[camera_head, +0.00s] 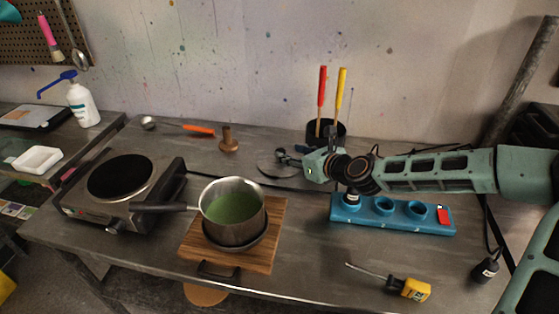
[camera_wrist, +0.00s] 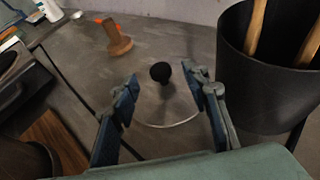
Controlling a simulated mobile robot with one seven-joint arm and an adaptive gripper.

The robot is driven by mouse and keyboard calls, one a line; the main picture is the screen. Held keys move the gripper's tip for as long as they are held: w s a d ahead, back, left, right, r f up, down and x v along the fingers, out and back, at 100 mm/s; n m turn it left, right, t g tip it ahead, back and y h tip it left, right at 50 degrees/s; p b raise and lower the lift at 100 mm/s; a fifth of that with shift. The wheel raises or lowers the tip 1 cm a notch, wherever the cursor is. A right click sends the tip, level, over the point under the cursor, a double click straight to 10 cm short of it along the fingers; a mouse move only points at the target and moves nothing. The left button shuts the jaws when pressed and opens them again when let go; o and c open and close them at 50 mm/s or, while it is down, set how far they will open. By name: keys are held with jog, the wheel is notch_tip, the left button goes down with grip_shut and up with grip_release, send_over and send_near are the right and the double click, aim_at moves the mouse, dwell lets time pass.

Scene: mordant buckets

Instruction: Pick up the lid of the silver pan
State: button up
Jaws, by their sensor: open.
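The pan lid (camera_head: 270,168) lies on the table, behind and to the right of the silver pan (camera_head: 232,212). In the wrist view the lid (camera_wrist: 172,124) shows a thin pale rim, with a round black knob (camera_wrist: 160,72) standing up from it. My gripper (camera_head: 290,156) is over the lid and hides part of it in the head view. In the wrist view my gripper (camera_wrist: 164,80) is open and empty. The knob appears between its two blue fingertips; contact is not visible. The pan holds green liquid and stands uncovered.
A black pot (camera_head: 338,131) with red and yellow handled tools stands close behind my gripper. A wooden peg (camera_head: 228,141) stands left of the lid. A blue holed rack (camera_head: 405,218) is under my arm. A hotplate (camera_head: 122,180) is at the left.

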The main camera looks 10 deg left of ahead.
aim_at(281, 151)
jog(key=shift+f+x, duration=0.2)
jog(key=shift+x, duration=3.15)
jog(key=shift+s, duration=0.15)
jog(key=shift+c, duration=0.7)
grip_shut()
